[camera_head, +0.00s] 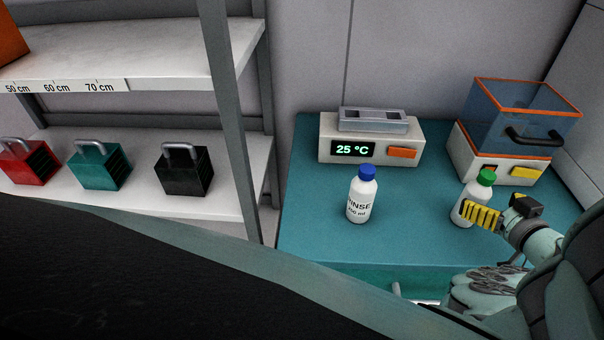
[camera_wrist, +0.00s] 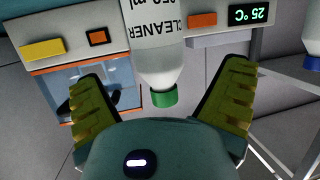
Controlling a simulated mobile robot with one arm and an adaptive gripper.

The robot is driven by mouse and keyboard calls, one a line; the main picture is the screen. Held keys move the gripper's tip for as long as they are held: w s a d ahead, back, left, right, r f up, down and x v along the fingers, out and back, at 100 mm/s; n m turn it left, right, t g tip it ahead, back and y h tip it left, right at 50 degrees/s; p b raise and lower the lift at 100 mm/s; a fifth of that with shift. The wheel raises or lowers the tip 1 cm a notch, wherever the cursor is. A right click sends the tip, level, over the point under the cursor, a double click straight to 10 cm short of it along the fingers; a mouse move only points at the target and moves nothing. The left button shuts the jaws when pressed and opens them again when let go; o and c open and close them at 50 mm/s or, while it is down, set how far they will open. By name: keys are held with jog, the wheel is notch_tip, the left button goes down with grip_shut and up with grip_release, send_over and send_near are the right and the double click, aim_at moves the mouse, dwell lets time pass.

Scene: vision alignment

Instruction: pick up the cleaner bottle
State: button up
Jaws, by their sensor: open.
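The cleaner bottle (camera_head: 460,209) is white with a green cap and stands upright on the teal table, at the right in the head view. In the wrist view, which is upside down, the cleaner bottle (camera_wrist: 158,50) shows its "CLEANER" label, with its green cap towards my palm. My gripper (camera_head: 481,214) has yellow ribbed fingers and is at the bottle's right front, covering part of it. In the wrist view my gripper (camera_wrist: 163,85) is open, one finger on each side of the bottle, with a visible gap on both sides.
A rinse bottle (camera_head: 360,201) with a blue cap stands left of the cleaner bottle on the teal table (camera_head: 320,240). Behind are a device (camera_head: 331,130) reading 25 °C and a clear blue box (camera_head: 500,107) on a white base. A shelf (camera_head: 140,200) with padlock-shaped blocks stands left.

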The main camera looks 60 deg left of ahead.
aim_at(489, 186)
jog(key=shift+f+p+x, duration=0.2)
jog(key=shift+p+x, duration=0.5)
jog(key=shift+x, duration=1.45)
jog(key=shift+d, duration=0.1)
jog(key=c, duration=1.4)
jog(key=shift+r, duration=0.25)
jog(key=shift+r, duration=0.4)
notch_tip(489, 186, up, 2)
jog(key=shift+r+b, duration=0.1)
jog(key=shift+b, duration=0.25)
jog(key=shift+s+d+r+b, duration=0.25)
jog(key=shift+s+d, duration=1.2)
jog(key=shift+s, duration=0.8)
jog(key=shift+s+d+r+b, duration=0.25)
jog(key=shift+s+d, duration=1.2)
jog(key=shift+s, duration=0.75)
jog(key=shift+s+d+r+b, duration=0.25)
jog(key=shift+s+d, duration=1.2)
jog(key=shift+s, duration=0.8)
